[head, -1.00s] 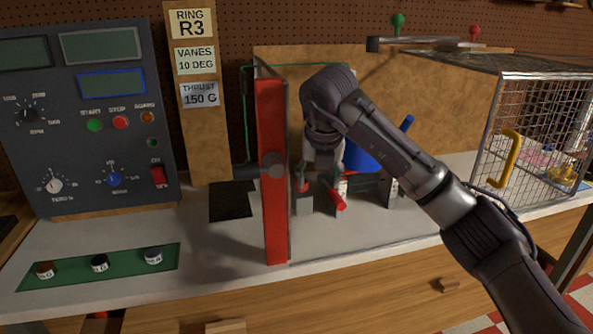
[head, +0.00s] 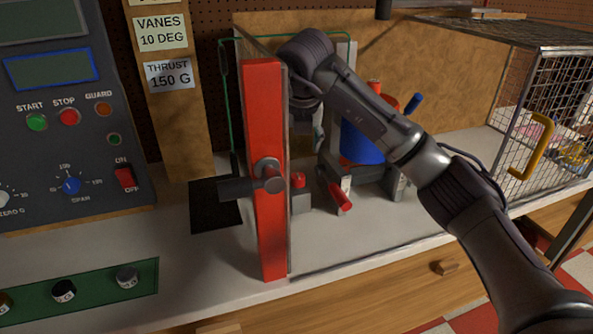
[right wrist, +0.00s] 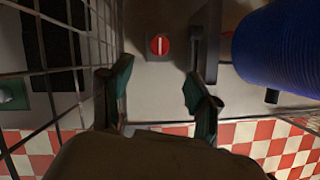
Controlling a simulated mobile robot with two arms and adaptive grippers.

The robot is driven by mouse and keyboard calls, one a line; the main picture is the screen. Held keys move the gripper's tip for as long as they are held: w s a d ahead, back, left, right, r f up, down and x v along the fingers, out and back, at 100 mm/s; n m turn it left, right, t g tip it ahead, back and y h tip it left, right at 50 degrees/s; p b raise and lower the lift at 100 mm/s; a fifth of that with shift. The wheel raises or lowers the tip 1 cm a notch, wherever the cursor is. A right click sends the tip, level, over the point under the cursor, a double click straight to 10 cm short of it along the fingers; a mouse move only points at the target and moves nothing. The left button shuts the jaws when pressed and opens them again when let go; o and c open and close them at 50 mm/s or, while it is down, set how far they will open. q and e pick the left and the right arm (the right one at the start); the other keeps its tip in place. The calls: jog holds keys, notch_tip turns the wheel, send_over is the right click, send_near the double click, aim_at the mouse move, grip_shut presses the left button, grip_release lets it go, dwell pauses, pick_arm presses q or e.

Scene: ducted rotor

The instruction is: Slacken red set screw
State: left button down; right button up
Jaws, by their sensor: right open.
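The red set screw (head: 298,180) sits on a small grey block just right of the red-framed guard. In the right wrist view it is a round red head (right wrist: 158,44) with a pale slot. My right gripper (head: 304,142) is above the screw, partly hidden behind the guard's edge. In the right wrist view its two fingers (right wrist: 158,85) are apart with nothing between them, and the screw head shows beyond the gap. A red handle (head: 340,196) sticks out from a grey bracket right of the screw. My left gripper is not in view.
The red guard frame (head: 264,220) stands close on the left; its mesh (right wrist: 40,80) shows in the wrist view. A blue cylinder (head: 362,142) stands right. A wire cage (head: 515,115) with a yellow handle is farther right. The front bench strip (head: 370,245) is clear.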

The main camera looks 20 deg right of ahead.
aim_at(298, 176)
jog(key=p+x, duration=0.1)
jog(key=x, duration=1.1)
jog(key=shift+f+p, duration=0.15)
jog(key=shift+p, duration=0.15)
jog(key=c, duration=1.2)
jog(key=shift+o, duration=0.2)
